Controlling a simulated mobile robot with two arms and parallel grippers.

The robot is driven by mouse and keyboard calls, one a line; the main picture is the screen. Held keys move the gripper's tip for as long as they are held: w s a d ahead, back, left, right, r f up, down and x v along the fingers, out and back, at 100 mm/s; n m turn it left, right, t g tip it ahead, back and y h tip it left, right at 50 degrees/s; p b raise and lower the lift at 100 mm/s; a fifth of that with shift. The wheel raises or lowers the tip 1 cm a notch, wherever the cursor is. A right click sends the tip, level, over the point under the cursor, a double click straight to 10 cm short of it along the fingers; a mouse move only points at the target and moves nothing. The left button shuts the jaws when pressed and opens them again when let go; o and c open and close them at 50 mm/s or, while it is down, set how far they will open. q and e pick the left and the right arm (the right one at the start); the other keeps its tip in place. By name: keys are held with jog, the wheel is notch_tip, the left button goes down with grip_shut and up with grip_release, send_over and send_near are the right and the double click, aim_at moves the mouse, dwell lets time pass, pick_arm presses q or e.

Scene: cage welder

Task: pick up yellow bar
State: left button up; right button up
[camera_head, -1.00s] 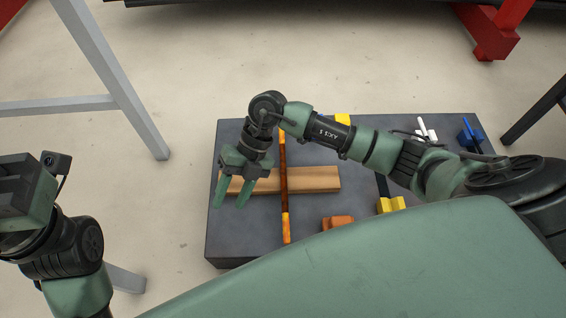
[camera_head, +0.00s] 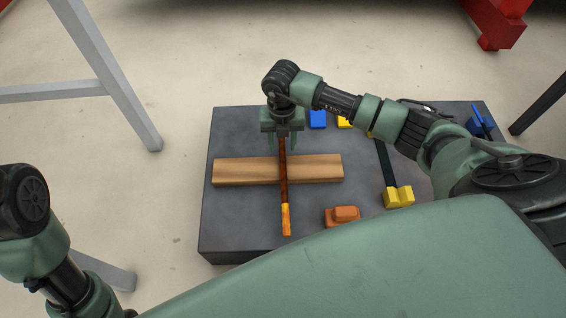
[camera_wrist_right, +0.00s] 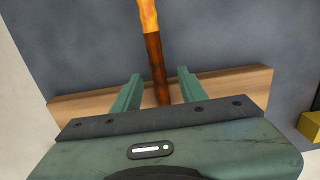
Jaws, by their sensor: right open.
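The bar (camera_head: 285,190) is a thin rod with a rust-brown middle and a yellow-orange near end. It lies across a wooden plank (camera_head: 235,170) on the dark table. My right gripper (camera_head: 283,146) is open over the bar's far part, with one finger on each side of the rod. The gripper hides the bar's far end in the head view. In the right wrist view the bar (camera_wrist_right: 152,48) runs between the open fingers (camera_wrist_right: 159,77), with a gap on both sides. I cannot tell how high the fingertips are above it. My left gripper is out of view.
On the dark table (camera_head: 235,225), an orange block (camera_head: 342,217) and a yellow block (camera_head: 398,197) lie right of the bar. Blue (camera_head: 317,119) and yellow (camera_head: 344,122) blocks sit at the far edge. The table's near left is clear.

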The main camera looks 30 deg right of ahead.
jog(key=shift+f, duration=0.4)
jog(key=shift+r, duration=0.1)
jog(key=shift+c, duration=0.3)
grip_shut()
dwell(0.7)
